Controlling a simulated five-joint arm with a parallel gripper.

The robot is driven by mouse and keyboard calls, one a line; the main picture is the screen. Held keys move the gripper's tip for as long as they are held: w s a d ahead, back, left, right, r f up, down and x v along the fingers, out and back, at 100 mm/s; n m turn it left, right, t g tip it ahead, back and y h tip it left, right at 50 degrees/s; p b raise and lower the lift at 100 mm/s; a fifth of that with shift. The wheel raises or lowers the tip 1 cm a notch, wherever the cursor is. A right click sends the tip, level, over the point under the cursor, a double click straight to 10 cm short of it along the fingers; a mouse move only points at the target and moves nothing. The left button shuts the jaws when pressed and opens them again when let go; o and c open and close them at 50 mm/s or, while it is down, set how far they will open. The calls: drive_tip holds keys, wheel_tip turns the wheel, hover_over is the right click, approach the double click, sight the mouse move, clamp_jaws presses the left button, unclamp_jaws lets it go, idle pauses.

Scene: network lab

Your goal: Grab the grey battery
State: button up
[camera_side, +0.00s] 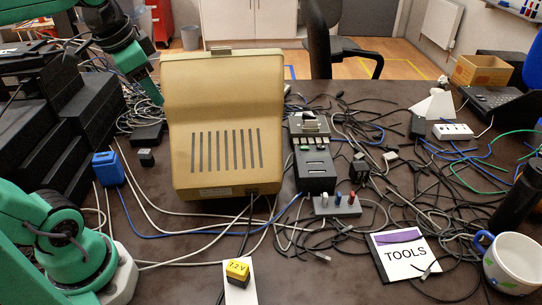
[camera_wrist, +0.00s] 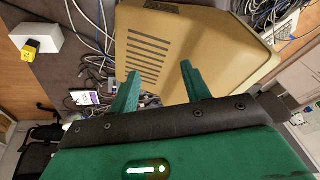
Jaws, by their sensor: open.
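I cannot make out a battery that is clearly grey in either view. A small block with a yellow top marked 7.2V (camera_side: 237,268) sits on a white box (camera_side: 240,292) at the front of the table. The yellow block (camera_wrist: 29,50) also shows at the upper left in the wrist view, well away from my fingers. My gripper (camera_wrist: 157,72) is open, with nothing between its two green fingers, and the beige case lies beyond them. In the side view, part of my gripper shows at the upper left, beside the case's top.
A large beige slotted case (camera_side: 223,120) stands mid-table. A blue box (camera_side: 108,168) and a small black cube (camera_side: 146,157) are left of it. A dark device (camera_side: 314,165), many cables, a TOOLS pouch (camera_side: 405,254) and a mug (camera_side: 513,262) fill the right. Black boxes (camera_side: 90,110) stack at left.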

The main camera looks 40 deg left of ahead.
drive_tip(key=w+a+m+g, duration=0.2)
drive_tip(key=w+a+m, duration=0.15)
drive_tip(key=a, duration=0.65)
drive_tip(key=m+g, duration=0.2)
drive_tip(key=m, duration=0.2)
hover_over(144, 151)
drive_tip(key=f, duration=0.2)
drive_tip(key=shift+h, duration=0.4)
drive_tip(key=f, duration=2)
drive_tip(key=shift+w+a+f, duration=0.15)
drive_tip(key=shift+a+f, duration=0.05)
drive_tip(key=shift+f, duration=0.05)
drive_tip(key=shift+d+f, duration=0.15)
drive_tip(key=shift+f, duration=4.2)
clamp_jaws()
